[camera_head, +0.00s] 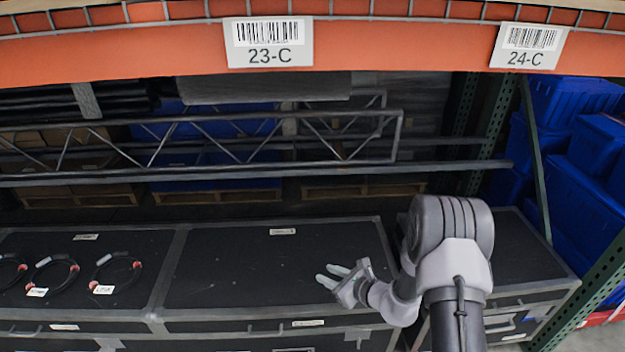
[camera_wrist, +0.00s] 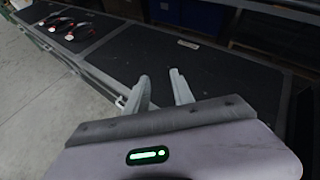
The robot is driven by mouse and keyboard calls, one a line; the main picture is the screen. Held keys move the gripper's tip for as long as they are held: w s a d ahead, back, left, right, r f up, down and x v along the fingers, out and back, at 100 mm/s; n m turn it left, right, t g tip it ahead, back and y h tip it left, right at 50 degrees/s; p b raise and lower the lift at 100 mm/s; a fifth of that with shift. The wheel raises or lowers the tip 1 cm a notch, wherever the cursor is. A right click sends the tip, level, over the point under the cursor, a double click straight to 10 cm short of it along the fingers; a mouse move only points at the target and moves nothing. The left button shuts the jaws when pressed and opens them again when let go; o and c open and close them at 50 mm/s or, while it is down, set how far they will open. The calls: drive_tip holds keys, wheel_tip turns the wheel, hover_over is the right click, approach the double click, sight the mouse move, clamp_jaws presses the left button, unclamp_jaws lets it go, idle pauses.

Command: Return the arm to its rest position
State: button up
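My gripper (camera_head: 332,277) is at the right part of the middle black case (camera_head: 230,265) in the head view, with its fingers pointing left. It also shows in the wrist view (camera_wrist: 160,82), where the two pale fingers are spread apart with nothing between them. The gripper is open and empty. It appears to be above the case top, but the exact height cannot be told. My arm reaches in from the lower right of the head view and hides part of the cases.
Coiled black cables (camera_head: 118,270) with red parts and white tags lie on the left case. An orange shelf beam (camera_head: 400,45) crosses above. A metal truss (camera_head: 200,150) lies behind. Blue totes (camera_head: 590,190) stand right, past a green rack post (camera_head: 590,290). The middle case top is clear.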

drive_tip(key=s+a+r+n+g+y, duration=0.1)
drive_tip(key=s+a+r+n+g, duration=0.2)
drive_tip(key=r, duration=0.6)
drive_tip(key=s+a+r+n+y, duration=0.25)
drive_tip(key=r+n, duration=0.25)
drive_tip(key=r, duration=0.3)
drive_tip(key=s+a+r+n+g+h, duration=0.1)
drive_tip(key=s+r+n+g+h, duration=0.2)
drive_tip(key=s+r+n, duration=0.8)
drive_tip(key=s+d+r+n+t+h, duration=0.1)
drive_tip(key=s+d+h, duration=0.2)
drive_tip(key=s+d, duration=0.2)
drive_tip(key=s+d+r+n+t+h+b, duration=0.1)
drive_tip(key=s+d+h, duration=0.2)
drive_tip(key=s, duration=0.9)
drive_tip(key=d, duration=0.2)
drive_tip(key=shift+d+n+h, duration=0.35)
drive_tip(key=shift+d+n, duration=0.05)
drive_tip(key=shift+o, duration=0.4)
